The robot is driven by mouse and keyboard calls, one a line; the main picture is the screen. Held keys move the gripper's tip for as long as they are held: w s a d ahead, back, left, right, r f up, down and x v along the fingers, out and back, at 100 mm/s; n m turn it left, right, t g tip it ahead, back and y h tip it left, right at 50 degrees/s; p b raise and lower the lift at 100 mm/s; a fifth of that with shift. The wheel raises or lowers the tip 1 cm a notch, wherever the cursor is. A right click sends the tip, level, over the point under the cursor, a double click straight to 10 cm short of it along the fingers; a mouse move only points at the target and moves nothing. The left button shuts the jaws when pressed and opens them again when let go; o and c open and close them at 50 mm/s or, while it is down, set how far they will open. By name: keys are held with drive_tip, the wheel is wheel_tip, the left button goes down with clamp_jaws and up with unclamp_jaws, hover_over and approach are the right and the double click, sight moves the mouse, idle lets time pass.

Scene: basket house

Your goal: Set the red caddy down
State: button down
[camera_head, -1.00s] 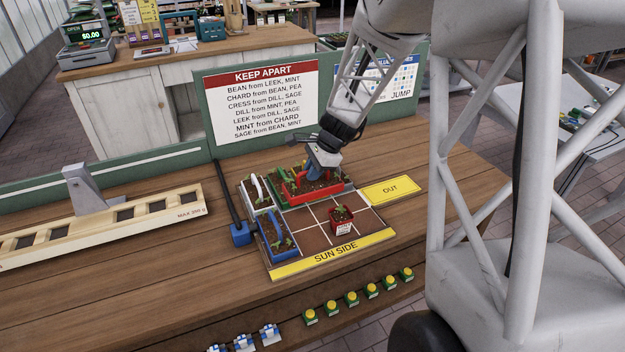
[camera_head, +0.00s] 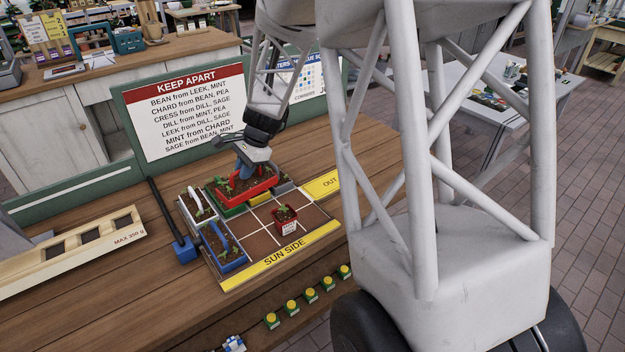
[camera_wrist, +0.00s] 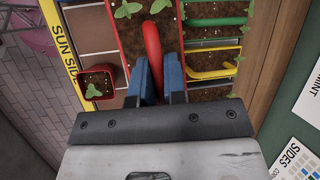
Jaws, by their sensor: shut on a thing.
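The red caddy (camera_head: 262,187) is a long open planter with soil and seedlings. In the head view it is at the back of the gridded board (camera_head: 322,228), above a green caddy (camera_head: 230,211) that it partly hides. My gripper (camera_head: 243,171) is shut on the caddy's red handle (camera_wrist: 152,45), which stands between its blue fingers in the wrist view. The caddy seems raised a little over the board, but its underside is hidden, so I cannot tell its clearance.
A blue caddy (camera_head: 238,262) and a white-handled caddy (camera_head: 196,211) stand along the board's left side. A small red pot (camera_head: 285,226) is in a front cell. Bare cells lie around that pot. The yellow OUT area (camera_head: 322,184) is clear.

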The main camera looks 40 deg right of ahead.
drive_tip(key=shift+w+a+r+n+g+h, duration=0.25)
drive_tip(key=shift+w+a+r+n+g, duration=1.3)
drive_tip(key=shift+w+n, duration=2.25)
drive_tip(key=shift+w+a+r+n+g+h, duration=0.25)
drive_tip(key=shift+w+a+r+n+g, duration=1.3)
drive_tip(key=shift+w, duration=3.45)
drive_tip(key=s+d+f+m+t+y, duration=0.1)
drive_tip(key=s+d+f+m+t, duration=0.1)
drive_tip(key=s+d, duration=0.5)
drive_tip(key=s+d+f+m+t, duration=0.1)
drive_tip(key=s+d+f+m, duration=0.3)
drive_tip(key=d, duration=0.6)
drive_tip(key=s+d+f+m+t, duration=0.1)
drive_tip(key=s+d, duration=0.4)
drive_tip(key=s, duration=0.6)
drive_tip(key=s+d+f+m+t, duration=0.2)
drive_tip(key=s+d+f+m, duration=0.2)
drive_tip(key=s, duration=0.6)
drive_tip(key=shift+s+d+f+m+t, duration=0.25)
drive_tip(key=shift+s+d+m+t, duration=0.1)
drive_tip(key=shift+d+m, duration=0.15)
drive_tip(key=shift+w, duration=0.15)
drive_tip(key=w+d+f, duration=0.1)
drive_tip(key=w+d, duration=0.7)
drive_tip(key=w, duration=0.5)
drive_tip(key=shift+d+f, duration=0.25)
drive_tip(key=shift+d, duration=0.15)
